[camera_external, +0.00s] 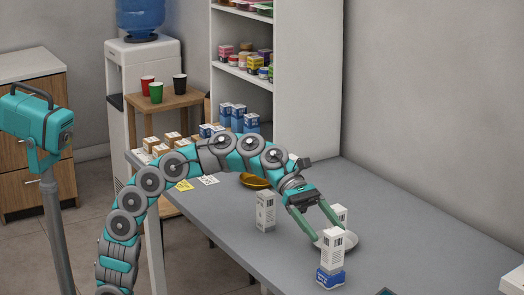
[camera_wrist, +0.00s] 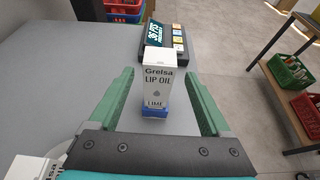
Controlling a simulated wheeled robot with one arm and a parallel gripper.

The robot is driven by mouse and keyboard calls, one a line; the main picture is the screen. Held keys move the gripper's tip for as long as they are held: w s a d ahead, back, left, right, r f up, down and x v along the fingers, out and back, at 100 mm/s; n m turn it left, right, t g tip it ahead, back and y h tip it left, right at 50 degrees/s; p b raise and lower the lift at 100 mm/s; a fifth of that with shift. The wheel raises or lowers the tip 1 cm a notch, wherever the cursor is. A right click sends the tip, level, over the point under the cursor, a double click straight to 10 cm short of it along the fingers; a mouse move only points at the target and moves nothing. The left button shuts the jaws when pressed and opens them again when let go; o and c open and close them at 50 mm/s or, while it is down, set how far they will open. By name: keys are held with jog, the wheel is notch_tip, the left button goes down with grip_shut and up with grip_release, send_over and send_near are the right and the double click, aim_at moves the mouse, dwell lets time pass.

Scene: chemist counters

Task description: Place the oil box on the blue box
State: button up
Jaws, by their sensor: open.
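The white oil box (camera_external: 332,249), printed "Grelsa LIP OIL LIME" in the wrist view (camera_wrist: 160,85), stands upright on top of the blue box (camera_external: 330,279). The blue box's lower part shows under it in the wrist view (camera_wrist: 153,113). My gripper (camera_external: 327,234) is open and empty. In the wrist view its fingers (camera_wrist: 159,77) are spread wide on either side of the oil box, with visible gaps to both. In the external view the fingers end behind and above the stack.
A white dish (camera_external: 350,241) with a white box (camera_external: 340,212) by it is close behind the stack. Another white box (camera_external: 265,212) and a brown bowl (camera_external: 255,181) stand to the left. A card terminal (camera_wrist: 160,36) lies beyond the stack. The counter's right side is clear.

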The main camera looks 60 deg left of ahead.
jog(key=shift+v, duration=2.25)
